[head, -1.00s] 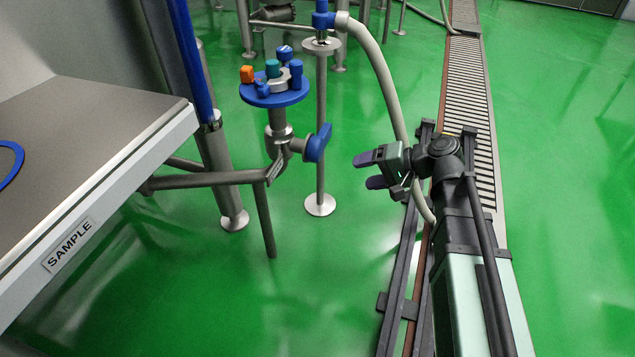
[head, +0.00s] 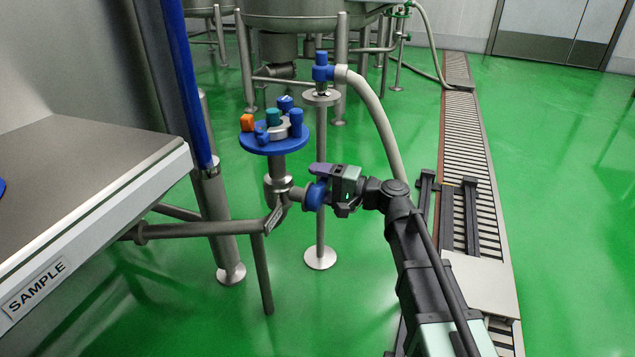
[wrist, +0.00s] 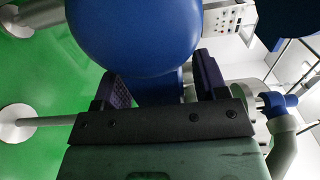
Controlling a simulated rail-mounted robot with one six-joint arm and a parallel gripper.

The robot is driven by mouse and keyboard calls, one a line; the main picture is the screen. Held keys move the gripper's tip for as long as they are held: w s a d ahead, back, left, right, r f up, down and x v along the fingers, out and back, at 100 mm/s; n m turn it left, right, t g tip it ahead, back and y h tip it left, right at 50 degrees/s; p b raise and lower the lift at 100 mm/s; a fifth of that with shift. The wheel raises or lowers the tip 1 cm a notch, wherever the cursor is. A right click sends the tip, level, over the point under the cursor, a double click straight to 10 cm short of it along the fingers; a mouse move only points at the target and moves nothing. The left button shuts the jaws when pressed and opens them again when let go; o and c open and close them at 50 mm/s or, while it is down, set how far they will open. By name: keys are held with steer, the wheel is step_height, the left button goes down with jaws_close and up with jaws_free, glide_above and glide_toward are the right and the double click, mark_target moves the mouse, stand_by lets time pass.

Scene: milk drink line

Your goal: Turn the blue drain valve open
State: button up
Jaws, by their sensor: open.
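The blue drain valve handle (head: 315,196) is on the pipe stub at the right of the steel fitting below the round blue plate. My gripper (head: 320,180) is at the handle, coming from the right, with one dark purple finger showing above it. In the wrist view the handle (wrist: 135,35) looms large and rounded, and a narrower blue part of it lies between the two open fingers (wrist: 163,84). Whether either finger touches it I cannot tell. The other finger is mostly hidden in the head view.
The blue plate (head: 272,149) with small coloured parts stands just above the valve. A steel stand (head: 320,225) with a blue hose coupling (head: 322,68) is close behind. The SAMPLE bench (head: 90,180) is at the left.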

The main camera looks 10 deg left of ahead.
steer(key=shift+a, duration=0.2)
jaws_close()
